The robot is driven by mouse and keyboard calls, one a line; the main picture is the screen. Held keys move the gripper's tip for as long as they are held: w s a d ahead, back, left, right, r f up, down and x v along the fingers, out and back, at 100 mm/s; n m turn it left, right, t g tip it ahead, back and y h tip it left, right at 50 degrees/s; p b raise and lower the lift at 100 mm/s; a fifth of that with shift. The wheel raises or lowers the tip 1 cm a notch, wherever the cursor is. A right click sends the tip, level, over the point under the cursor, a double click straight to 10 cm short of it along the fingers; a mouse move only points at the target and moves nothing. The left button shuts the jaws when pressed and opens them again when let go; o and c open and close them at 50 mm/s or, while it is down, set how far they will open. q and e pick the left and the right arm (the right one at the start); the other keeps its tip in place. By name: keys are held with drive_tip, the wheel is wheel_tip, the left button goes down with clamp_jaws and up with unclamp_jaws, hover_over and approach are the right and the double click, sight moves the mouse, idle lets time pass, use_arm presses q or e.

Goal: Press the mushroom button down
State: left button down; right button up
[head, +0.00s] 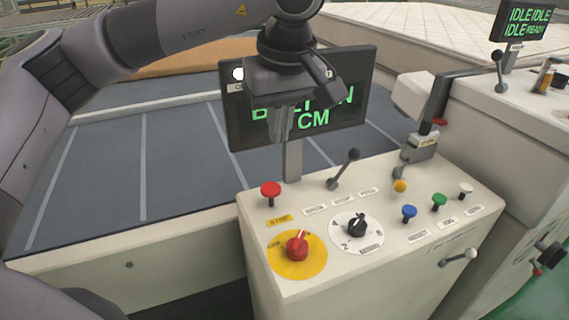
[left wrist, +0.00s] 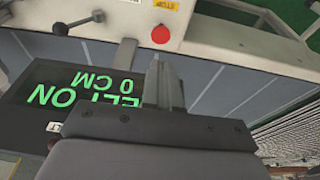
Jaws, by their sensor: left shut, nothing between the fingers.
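The red mushroom button (head: 270,189) stands upright at the back left corner of the white control panel (head: 330,262), behind a yellow label. It also shows in the left wrist view as a red disc (left wrist: 160,34) just beyond my fingertips. My left gripper (head: 281,134) points downward in front of the display, higher than the button and apart from it. Its fingers (left wrist: 156,66) are together and empty. My right gripper is in neither view.
The display (head: 350,85) on a post, partly hidden by my left gripper, shows green text ending in "CM". A black-knobbed lever (head: 343,169), a red knob on a yellow disc (head: 297,247), a black dial (head: 357,227) and several coloured buttons crowd the panel. A grey belt (head: 178,165) lies behind.

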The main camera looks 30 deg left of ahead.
use_arm(q)
drive_tip(key=p, duration=0.2)
approach(270, 190)
drive_tip(key=x, duration=0.6)
drive_tip(key=shift+w+a+f, duration=0.1)
drive_tip(key=shift+w+f, duration=0.05)
drive_tip(key=shift+f, duration=0.1)
drive_tip(key=shift+f+b, duration=0.9)
drive_tip(key=shift+b, duration=0.35)
drive_tip(key=shift+r, duration=0.15)
